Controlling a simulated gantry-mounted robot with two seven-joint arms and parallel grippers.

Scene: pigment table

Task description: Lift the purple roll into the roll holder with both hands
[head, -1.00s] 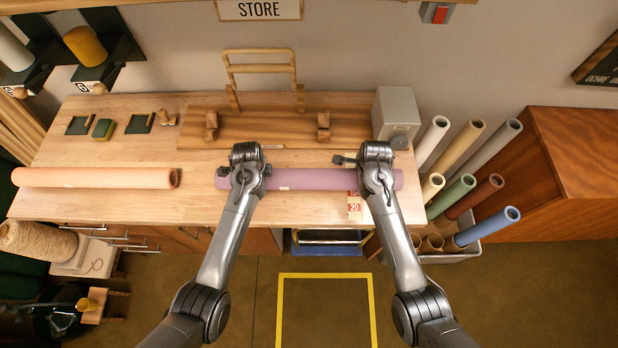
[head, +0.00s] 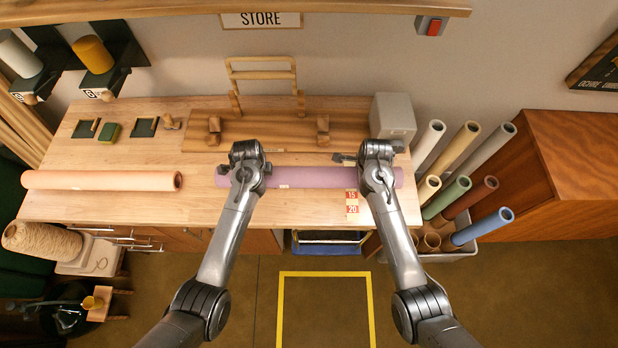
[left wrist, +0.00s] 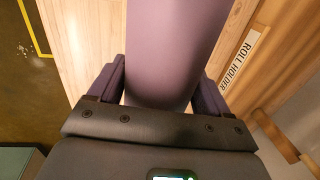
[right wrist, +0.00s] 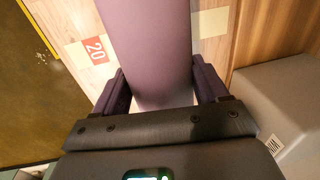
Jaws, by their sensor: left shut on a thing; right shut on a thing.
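The purple roll (head: 310,178) lies level along the front part of the wooden table, left to right. My left gripper (head: 245,178) is shut on its left part, and my right gripper (head: 375,178) is shut on its right part. In the left wrist view the roll (left wrist: 172,50) runs between the two fingers; in the right wrist view (right wrist: 148,50) it does too. I cannot tell whether the roll touches the table. The roll holder (head: 265,128) is a wooden board behind it with two upright notched blocks (head: 214,130) (head: 323,129). Its label (left wrist: 243,60) reads ROLL HOLDER.
A peach roll (head: 100,180) lies to the left on the table. A grey box (head: 393,117) stands at the back right. A wooden frame (head: 262,75) rises behind the holder. A bin of several coloured rolls (head: 460,210) is at the right. A numbered strip (head: 352,203) lies near the front edge.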

